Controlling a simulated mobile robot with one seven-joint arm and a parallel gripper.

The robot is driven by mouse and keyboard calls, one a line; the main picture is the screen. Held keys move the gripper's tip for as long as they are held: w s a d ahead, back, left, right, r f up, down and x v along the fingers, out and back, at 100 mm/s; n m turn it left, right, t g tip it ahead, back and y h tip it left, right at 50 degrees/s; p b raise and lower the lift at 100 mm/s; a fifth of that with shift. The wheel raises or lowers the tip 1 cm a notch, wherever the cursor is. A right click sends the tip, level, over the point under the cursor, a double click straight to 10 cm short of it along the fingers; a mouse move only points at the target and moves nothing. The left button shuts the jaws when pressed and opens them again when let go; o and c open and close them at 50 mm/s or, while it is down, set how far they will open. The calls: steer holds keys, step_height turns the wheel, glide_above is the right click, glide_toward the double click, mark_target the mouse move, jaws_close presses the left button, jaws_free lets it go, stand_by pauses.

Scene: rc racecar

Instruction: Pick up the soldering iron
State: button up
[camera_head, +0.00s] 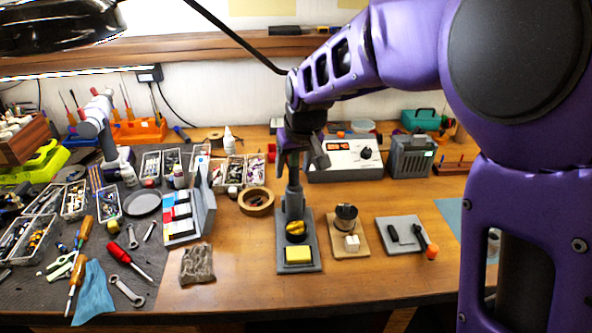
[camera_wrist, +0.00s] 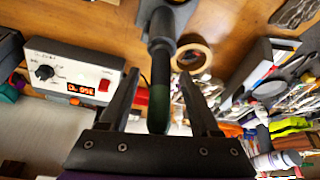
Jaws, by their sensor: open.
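The soldering iron (camera_head: 294,196) stands upright in its grey stand (camera_head: 283,262), which has a brass coil and a yellow sponge (camera_head: 298,254) on its base. My gripper (camera_head: 297,158) is over the stand, around the iron's upper end. In the wrist view, the iron's dark handle (camera_wrist: 160,98) lies between the two fingers of my gripper (camera_wrist: 159,80). The fingers are open, with a visible gap on each side of the handle. The iron's tip is hidden in the stand.
A soldering station (camera_head: 345,158) with a red display stands behind right. A tan block (camera_head: 347,247) with a small cup and a grey pad (camera_head: 403,246) lie to the right. A tape roll (camera_head: 256,201) and a colored-drawer rack (camera_head: 190,218) are left. The front bench is fairly clear.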

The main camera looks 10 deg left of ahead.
steer(key=shift+s+r, duration=0.1)
steer(key=shift+r, duration=0.05)
steer(key=shift+c, duration=0.8)
jaws_close()
step_height(320, 180, up, 18)
steer(key=p, duration=0.1)
